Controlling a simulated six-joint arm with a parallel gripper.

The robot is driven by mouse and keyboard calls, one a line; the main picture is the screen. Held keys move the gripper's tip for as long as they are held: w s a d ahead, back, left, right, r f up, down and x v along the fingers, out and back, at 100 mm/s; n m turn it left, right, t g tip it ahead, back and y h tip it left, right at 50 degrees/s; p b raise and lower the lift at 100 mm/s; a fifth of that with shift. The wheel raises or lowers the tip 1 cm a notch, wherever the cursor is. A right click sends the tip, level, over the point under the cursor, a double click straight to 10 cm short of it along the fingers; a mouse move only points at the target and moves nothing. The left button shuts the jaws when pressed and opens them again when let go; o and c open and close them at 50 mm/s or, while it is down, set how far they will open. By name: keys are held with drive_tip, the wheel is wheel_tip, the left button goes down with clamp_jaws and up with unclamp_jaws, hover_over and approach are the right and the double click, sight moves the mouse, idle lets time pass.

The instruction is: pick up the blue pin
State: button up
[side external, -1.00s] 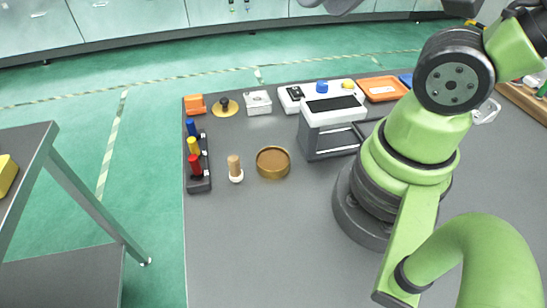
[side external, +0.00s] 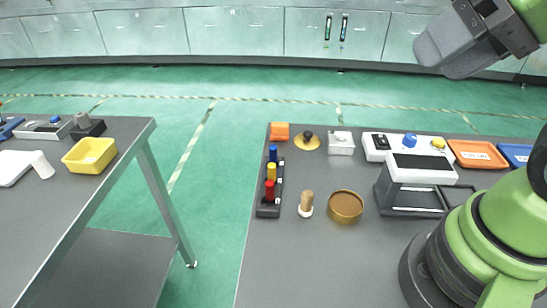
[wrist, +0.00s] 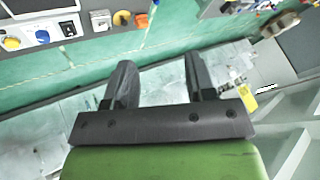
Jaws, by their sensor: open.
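The blue pin (side external: 273,153) stands upright at the far end of a narrow black rack (side external: 268,210) near the table's left edge. A yellow pin (side external: 271,172) and a red pin (side external: 269,190) stand in the same rack, nearer the camera. My gripper (side external: 437,50) is high at the upper right, well away from the rack. In the wrist view its two fingers (wrist: 157,75) are spread apart with nothing between them. The pins are not visible in the wrist view.
A wooden peg on a white base (side external: 306,203) and a round brown dish (side external: 345,206) are right of the rack. An orange block (side external: 280,131) lies behind it. A grey-white device (side external: 420,185) stands farther right.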

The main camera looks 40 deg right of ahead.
drive_tip(key=shift+c, duration=0.2)
drive_tip(key=n+g+h, duration=0.2)
drive_tip(key=n+g, duration=0.2)
drive_tip(key=g, duration=0.2)
hover_over(273, 146)
drive_tip(key=s, duration=0.2)
wheel_tip(273, 146, down, 14)
drive_tip(key=r, duration=0.1)
drive_tip(key=shift+n+g, duration=0.4)
drive_tip(key=shift+g, duration=0.2)
drive_tip(key=f, duration=0.3)
drive_tip(key=w+f, duration=0.1)
drive_tip(key=f, duration=0.2)
drive_tip(key=w+f, duration=0.1)
drive_tip(key=f, duration=0.3)
drive_tip(key=shift+f, duration=2.75)
drive_tip(key=shift+c, duration=0.4)
clamp_jaws()
